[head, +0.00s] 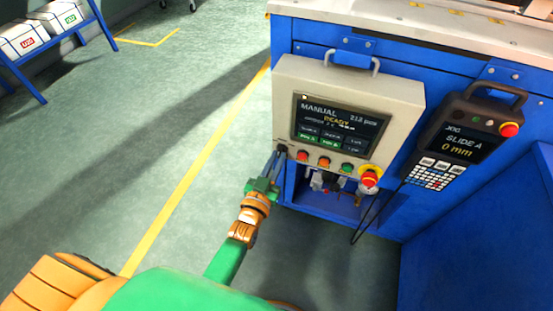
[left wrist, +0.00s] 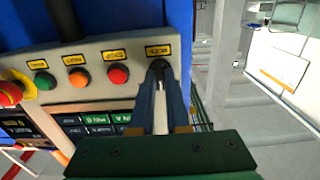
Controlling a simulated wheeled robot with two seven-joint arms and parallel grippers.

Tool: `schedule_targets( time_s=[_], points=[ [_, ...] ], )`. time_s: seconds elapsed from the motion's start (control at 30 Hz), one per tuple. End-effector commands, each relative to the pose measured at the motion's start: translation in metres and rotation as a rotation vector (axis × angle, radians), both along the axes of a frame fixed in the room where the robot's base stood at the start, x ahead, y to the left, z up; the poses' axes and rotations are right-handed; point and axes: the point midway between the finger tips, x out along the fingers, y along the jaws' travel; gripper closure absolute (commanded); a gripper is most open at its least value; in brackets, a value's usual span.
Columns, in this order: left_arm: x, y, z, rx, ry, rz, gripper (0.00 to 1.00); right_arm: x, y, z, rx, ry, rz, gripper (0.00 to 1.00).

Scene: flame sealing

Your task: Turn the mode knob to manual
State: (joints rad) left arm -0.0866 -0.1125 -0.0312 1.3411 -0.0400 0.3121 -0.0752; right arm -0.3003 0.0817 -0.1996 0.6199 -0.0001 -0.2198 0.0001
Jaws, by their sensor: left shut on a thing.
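The control panel (head: 412,101) is a beige box on the blue machine, and its screen (head: 338,125) reads MANUAL and READY. The mode knob (left wrist: 158,65) is a small dark knob at the end of the button row, under a yellow label in the left wrist view. My left gripper (head: 279,154) reaches the lower left corner of the panel. In the left wrist view its fingers (left wrist: 160,80) are closed around the knob, which they partly hide. The knob's pointer direction cannot be made out. My right gripper is in neither view.
Red, orange and green buttons and a red emergency stop (head: 369,179) sit beside the knob. A jog pendant (head: 455,140) hangs at the right with a cable below. An open bay (head: 325,200) lies under the panel. The floor at left is clear up to a blue rack (head: 22,82).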

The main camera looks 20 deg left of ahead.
Motion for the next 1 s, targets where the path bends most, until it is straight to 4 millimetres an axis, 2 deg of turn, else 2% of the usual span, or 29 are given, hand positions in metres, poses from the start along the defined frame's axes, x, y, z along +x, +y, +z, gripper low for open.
schedule_targets(
  time_s=[0.23, 0.27, 0.3, 0.37, 0.67, 0.9, 1.0],
  points=[
    [0.000, 0.000, 0.000, 0.001, 0.001, 0.000, 1.00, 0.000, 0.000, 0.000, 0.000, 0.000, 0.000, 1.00],
    [0.000, 0.000, 0.000, 0.001, 0.001, 0.000, 0.81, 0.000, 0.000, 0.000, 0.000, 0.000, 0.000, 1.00],
    [0.000, 0.000, 0.000, 0.001, 0.001, 0.000, 0.70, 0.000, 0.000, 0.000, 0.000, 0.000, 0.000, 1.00],
    [0.000, 0.000, 0.000, 0.001, 0.001, 0.000, 0.56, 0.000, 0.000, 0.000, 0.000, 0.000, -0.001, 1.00],
    [-0.003, 0.000, 0.000, 0.001, 0.001, 0.000, 0.56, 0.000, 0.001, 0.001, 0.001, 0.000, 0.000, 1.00],
    [-0.051, 0.002, 0.001, 0.001, 0.005, -0.001, 0.56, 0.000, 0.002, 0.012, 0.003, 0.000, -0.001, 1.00],
    [-0.065, 0.002, 0.000, 0.002, 0.003, -0.001, 0.56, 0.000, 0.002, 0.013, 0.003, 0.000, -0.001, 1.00]
  ],
)
